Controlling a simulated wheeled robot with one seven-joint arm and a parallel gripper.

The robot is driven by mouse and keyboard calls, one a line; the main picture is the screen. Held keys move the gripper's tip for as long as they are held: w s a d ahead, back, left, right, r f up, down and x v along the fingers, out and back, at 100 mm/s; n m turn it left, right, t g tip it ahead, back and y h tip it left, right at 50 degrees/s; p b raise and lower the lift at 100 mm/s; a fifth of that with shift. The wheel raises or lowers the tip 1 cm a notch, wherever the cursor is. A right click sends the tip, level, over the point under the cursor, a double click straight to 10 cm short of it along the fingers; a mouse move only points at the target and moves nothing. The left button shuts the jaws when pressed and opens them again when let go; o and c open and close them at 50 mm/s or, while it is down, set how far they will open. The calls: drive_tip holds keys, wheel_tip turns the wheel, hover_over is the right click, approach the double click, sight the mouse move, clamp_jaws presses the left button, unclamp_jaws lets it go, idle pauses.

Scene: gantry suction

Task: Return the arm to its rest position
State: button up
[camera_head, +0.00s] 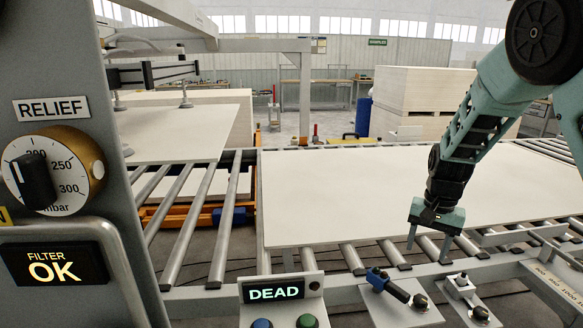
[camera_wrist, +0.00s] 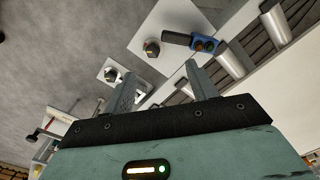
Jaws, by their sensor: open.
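My gripper (camera_head: 427,240) hangs at the right in the head view, pointing down in front of the large pale board (camera_head: 370,190) on the rollers. Its two fingers are apart with nothing between them. In the wrist view my gripper (camera_wrist: 160,85) also shows open and empty, its fingers spread.
A panel at left carries a RELIEF dial (camera_head: 50,170) and a FILTER OK display (camera_head: 53,264). A DEAD display (camera_head: 274,291) stands above blue and green buttons. Another board (camera_head: 175,130) lies under the suction gantry at left.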

drive_tip(key=s+a+r+n+y, duration=0.1)
drive_tip(key=s+a+r+n, duration=0.25)
drive_tip(key=s+a, duration=0.45)
drive_tip(key=s+a+r+n, duration=0.35)
drive_tip(key=s+a, duration=0.25)
drive_tip(key=a, duration=0.4)
drive_tip(key=s+a+n, duration=0.4)
drive_tip(key=s+n, duration=0.3)
drive_tip(key=s, duration=0.9)
drive_tip(key=shift+s+a+r+n+h, duration=0.2)
drive_tip(key=shift+s+r+n+h, duration=0.2)
